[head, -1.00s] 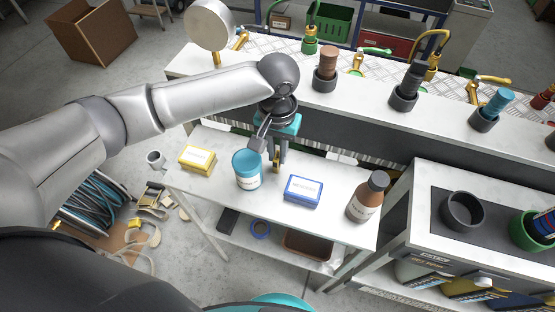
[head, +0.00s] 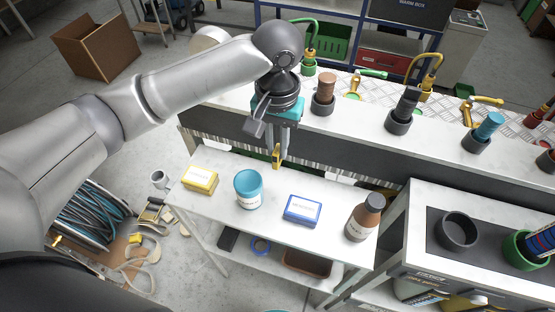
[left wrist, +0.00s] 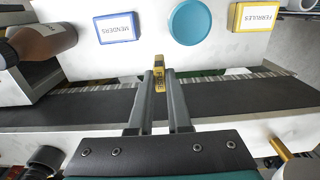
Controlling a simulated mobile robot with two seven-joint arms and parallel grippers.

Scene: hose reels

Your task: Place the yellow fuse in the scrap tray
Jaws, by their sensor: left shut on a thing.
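The yellow fuse (head: 277,158) is held upright between the fingertips of my left gripper (head: 278,152). In the left wrist view the fuse (left wrist: 160,70), with dark lettering, sticks out beyond the shut fingers (left wrist: 159,92). Gripper and fuse hang near the back edge of the low white table, behind the teal tub and blue box. A brown open tray (head: 307,263) lies on the lower shelf, partly hidden by the tabletop; I read no scrap label on it. My right gripper is not in view.
On the low table (head: 228,215) stand a yellow box (head: 200,179), teal tub (head: 248,190), blue box (head: 302,210) and brown bottle (head: 364,219). Behind rises a higher bench (head: 360,130) with several dark cups. A dark bowl (head: 457,231) stands on the right-hand bench.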

